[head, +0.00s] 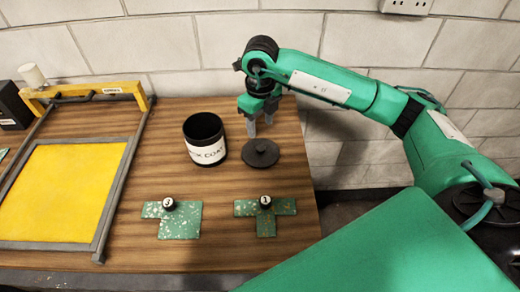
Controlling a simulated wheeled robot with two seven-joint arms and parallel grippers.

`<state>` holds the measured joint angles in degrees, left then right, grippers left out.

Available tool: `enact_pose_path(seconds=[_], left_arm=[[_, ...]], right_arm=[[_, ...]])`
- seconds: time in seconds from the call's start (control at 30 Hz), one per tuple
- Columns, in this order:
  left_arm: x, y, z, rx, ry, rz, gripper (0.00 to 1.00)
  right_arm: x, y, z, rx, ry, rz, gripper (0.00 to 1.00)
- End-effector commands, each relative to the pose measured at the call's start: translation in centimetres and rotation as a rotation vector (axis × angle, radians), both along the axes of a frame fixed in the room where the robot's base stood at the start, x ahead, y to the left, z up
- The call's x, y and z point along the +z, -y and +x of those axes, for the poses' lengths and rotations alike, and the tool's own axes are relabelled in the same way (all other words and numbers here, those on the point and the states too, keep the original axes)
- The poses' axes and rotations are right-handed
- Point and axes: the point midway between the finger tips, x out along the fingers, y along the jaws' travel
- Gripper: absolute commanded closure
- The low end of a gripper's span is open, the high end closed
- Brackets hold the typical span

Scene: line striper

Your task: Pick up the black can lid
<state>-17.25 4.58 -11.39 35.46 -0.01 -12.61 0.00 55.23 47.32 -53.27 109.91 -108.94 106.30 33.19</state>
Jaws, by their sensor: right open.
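The black can lid (261,153) is a round dark disc with a small raised knob at its centre. It lies flat on the wooden table, right of the black can. My right gripper (261,125) points down just behind the lid, with its grey fingers apart and nothing between them. From this view I cannot tell how high above the table the fingertips are. My left gripper is not in view.
The open black can (205,139) with a white label stands close to the left of the lid. A yellow framed screen (56,190) fills the left. The wall is behind.

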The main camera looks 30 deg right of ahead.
Motion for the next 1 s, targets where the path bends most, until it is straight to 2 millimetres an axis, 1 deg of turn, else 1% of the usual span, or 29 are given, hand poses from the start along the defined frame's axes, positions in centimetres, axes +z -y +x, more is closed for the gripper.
enact_pose_path(seconds=[0.1, 0.2, 0.3, 0.43, 0.57, 0.6, 0.7, 0.8, 0.97, 1.0], left_arm=[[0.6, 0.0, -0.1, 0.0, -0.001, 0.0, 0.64], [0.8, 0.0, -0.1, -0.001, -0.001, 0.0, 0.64], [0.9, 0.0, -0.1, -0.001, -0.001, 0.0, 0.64], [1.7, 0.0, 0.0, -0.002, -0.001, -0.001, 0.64], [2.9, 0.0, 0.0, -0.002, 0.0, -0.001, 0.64], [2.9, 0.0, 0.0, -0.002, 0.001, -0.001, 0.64], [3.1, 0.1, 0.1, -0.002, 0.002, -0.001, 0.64], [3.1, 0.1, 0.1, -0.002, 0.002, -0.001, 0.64], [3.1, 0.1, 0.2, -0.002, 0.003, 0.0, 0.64], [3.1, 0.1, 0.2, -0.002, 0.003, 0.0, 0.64]], right_arm=[[-2.0, 0.0, -0.1, -0.001, -0.003, 0.002, 0.49], [-3.0, 0.0, 0.0, 0.0, -0.001, 0.002, 0.49], [-3.6, 0.0, 0.0, 0.001, -0.001, 0.003, 0.49], [-4.6, 0.0, -0.2, 0.0, -0.003, 0.002, 0.49], [-6.4, 0.0, -0.4, 0.0, -0.005, 0.002, 0.49], [-7.2, 0.0, -0.3, 0.0, -0.003, 0.002, 0.49], [-8.3, -0.1, -0.3, 0.001, -0.002, 0.003, 0.49], [-8.7, -0.1, -0.2, 0.0, 0.001, 0.003, 0.49], [-8.8, -0.1, -0.2, 0.001, 0.001, 0.003, 0.49], [-8.8, -0.1, -0.2, 0.001, 0.001, 0.003, 0.51]])
